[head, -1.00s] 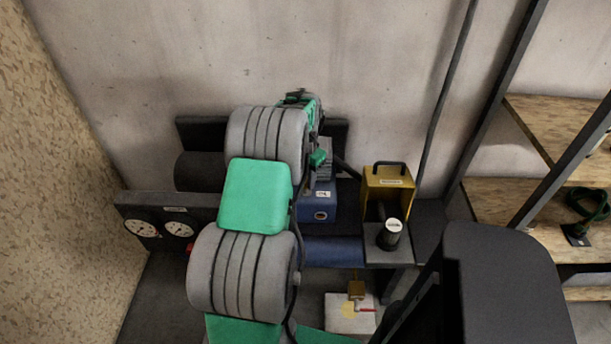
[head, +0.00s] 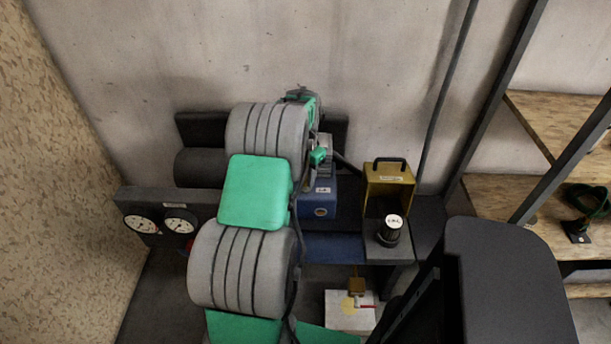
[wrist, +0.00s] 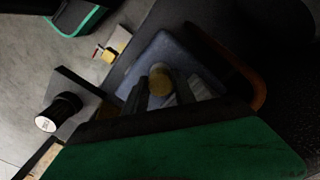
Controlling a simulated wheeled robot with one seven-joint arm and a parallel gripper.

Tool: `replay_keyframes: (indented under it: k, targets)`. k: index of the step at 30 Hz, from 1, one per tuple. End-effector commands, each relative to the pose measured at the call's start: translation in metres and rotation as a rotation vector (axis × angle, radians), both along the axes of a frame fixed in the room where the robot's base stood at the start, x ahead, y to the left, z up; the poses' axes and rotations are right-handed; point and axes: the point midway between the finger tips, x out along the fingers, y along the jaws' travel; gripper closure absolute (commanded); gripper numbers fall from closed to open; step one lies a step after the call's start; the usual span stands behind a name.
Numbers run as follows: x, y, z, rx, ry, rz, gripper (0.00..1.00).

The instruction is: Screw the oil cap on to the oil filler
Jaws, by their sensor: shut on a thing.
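My gripper (wrist: 160,92) is shut in the wrist view on a round tan-yellow piece (wrist: 160,78), which I take to be the oil cap. Its dark fingers stand on both sides of it, above a blue surface (wrist: 150,55). In the head view my arm hides most of the gripper, which is near the top of the blue housing (head: 318,192). The cap cannot be made out there. The oil filler is not clearly seen, so I cannot tell whether the cap touches it.
A yellow box (head: 390,180) with a black handle stands to the right. A black cylinder with a white top (head: 389,236) stands in front of it. Two gauges (head: 160,222) are at the left. Wooden shelves (head: 510,200) are at the right.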

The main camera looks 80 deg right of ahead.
Motion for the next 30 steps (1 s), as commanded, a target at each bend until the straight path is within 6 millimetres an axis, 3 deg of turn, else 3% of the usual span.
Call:
replay_keyframes:
  k: [30]
  targets:
    - [0.000,0.000,-0.015,0.000,0.000,0.000,1.00]
